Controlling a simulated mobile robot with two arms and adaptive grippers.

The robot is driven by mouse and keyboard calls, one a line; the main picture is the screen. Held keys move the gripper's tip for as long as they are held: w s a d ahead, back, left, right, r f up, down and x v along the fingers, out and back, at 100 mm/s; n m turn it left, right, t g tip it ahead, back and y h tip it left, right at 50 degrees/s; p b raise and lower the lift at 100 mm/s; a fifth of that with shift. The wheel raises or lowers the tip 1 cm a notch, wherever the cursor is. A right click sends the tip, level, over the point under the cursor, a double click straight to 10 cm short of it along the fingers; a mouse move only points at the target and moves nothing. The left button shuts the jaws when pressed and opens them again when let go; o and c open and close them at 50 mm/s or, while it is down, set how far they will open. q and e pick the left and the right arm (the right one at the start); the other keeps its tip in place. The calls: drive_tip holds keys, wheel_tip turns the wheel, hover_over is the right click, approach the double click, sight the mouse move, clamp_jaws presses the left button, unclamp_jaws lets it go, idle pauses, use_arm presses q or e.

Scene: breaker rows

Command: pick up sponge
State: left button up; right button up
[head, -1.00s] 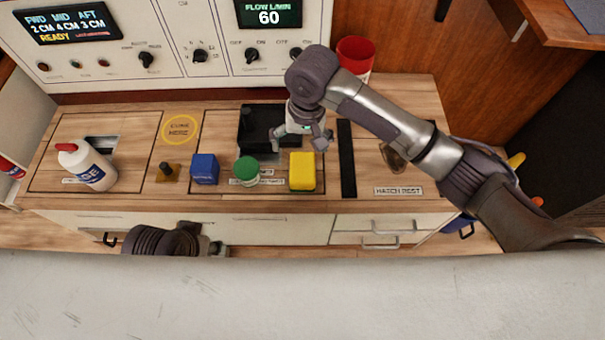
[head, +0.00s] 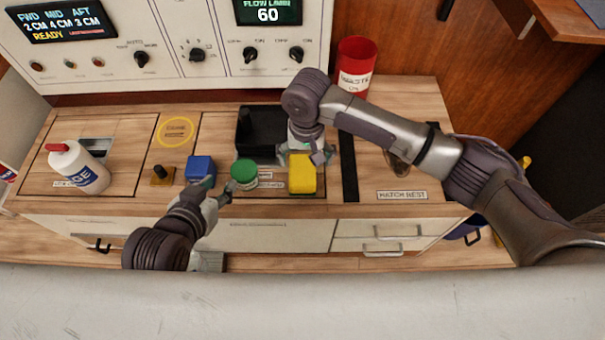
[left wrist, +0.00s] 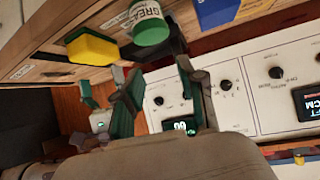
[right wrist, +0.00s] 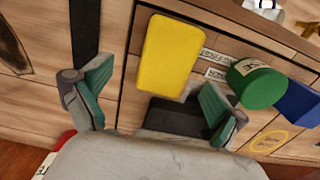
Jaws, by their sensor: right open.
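The yellow sponge (head: 302,176) sits on the wooden counter near its front edge, right of the green-lidded grease jar (head: 244,174). It also shows in the left wrist view (left wrist: 92,48) and in the right wrist view (right wrist: 170,56). My right gripper (head: 308,155) is open and empty above the sponge's back end. In the right wrist view my right gripper's (right wrist: 150,105) fingers stand apart, with the sponge ahead of them. My left gripper (head: 222,197) is low at the counter's front, by the jar and blue box; its fingers (left wrist: 165,95) stand apart and empty in the left wrist view.
A blue box (head: 201,169) stands left of the jar. A white bottle with a red cap (head: 78,167) stands at the left. A black tray (head: 262,133) lies behind the jar. A red waste bin (head: 355,66) stands at the back right. A hatch rest label (head: 402,195) marks the right side.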

sight(302, 169)
drive_tip(key=shift+s+a+f+b, duration=0.15)
drive_tip(key=shift+f+b, duration=0.2)
drive_tip(key=shift+f, duration=0.25)
drive_tip(key=shift+w+a+f+b, duration=0.15)
drive_tip(key=shift+f+b, duration=0.2)
drive_tip(key=shift+f, duration=0.2)
wheel_tip(302, 169, down, 3)
drive_tip(key=shift+s+a+r+b, duration=0.1)
drive_tip(key=shift+s+r+b, duration=0.1)
drive_tip(key=shift+b, duration=0.4)
drive_tip(key=shift+f, duration=0.15)
use_arm(q)
drive_tip(key=w+d+r+t+h, duration=0.1)
drive_tip(key=w+r+t, duration=0.1)
drive_tip(key=r, duration=0.3)
drive_tip(key=w+d+r+t+h, duration=0.1)
drive_tip(key=w+d+r+t, duration=0.1)
drive_tip(key=r+t, duration=0.3)
drive_tip(key=shift+w+r, duration=0.25)
drive_tip(key=shift+w, duration=0.1)
use_arm(e)
drive_tip(key=c, duration=1)
use_arm(q)
drive_tip(key=shift+a, duration=0.1)
use_arm(e)
drive_tip(key=shift+c, duration=0.2)
